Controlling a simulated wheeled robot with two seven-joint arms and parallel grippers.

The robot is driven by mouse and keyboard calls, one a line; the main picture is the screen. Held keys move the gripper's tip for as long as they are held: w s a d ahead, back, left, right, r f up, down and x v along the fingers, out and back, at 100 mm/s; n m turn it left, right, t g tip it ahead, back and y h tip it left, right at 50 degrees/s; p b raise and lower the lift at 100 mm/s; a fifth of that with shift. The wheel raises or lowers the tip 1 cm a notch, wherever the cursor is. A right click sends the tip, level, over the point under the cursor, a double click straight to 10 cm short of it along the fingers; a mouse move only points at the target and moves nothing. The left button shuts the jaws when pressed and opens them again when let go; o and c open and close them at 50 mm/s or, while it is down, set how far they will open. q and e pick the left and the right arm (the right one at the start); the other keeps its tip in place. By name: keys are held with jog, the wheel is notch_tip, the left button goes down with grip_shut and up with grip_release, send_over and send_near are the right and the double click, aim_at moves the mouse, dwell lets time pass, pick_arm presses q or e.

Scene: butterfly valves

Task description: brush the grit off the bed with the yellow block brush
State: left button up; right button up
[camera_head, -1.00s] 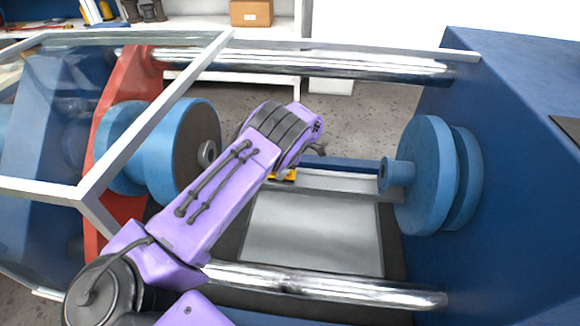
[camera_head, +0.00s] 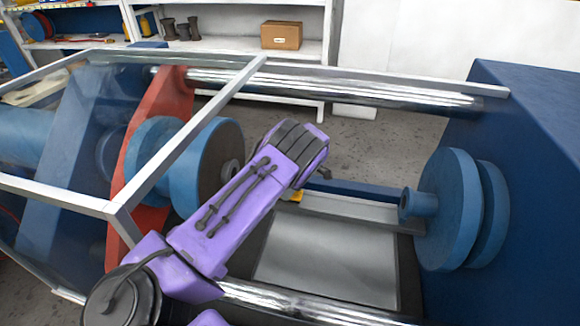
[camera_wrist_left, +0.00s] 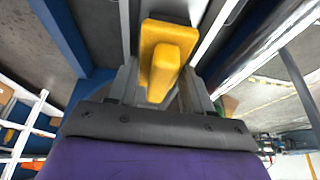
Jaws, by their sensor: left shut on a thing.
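The yellow block brush (camera_wrist_left: 165,55) is held between the two fingers of my left gripper (camera_wrist_left: 160,88), which is shut on it, in the left wrist view. In the head view only a small yellow part of the brush (camera_head: 297,196) shows below my purple wrist, at the far edge of the bed. The bed (camera_head: 335,262) is a flat grey metal plate between the two blue-disc sides. My right gripper is not in view.
Blue discs (camera_head: 452,210) stand right of the bed, and a blue drum (camera_head: 205,170) with a red plate (camera_head: 150,140) stands left. Polished bars run behind (camera_head: 350,88) and in front (camera_head: 300,302). A clear guard with a white frame (camera_head: 185,140) is at the left.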

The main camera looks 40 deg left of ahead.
pick_arm(q)
jog(key=shift+r+p, duration=2.8)
jog(key=shift+r, duration=1.2)
jog(key=shift+f, duration=0.1)
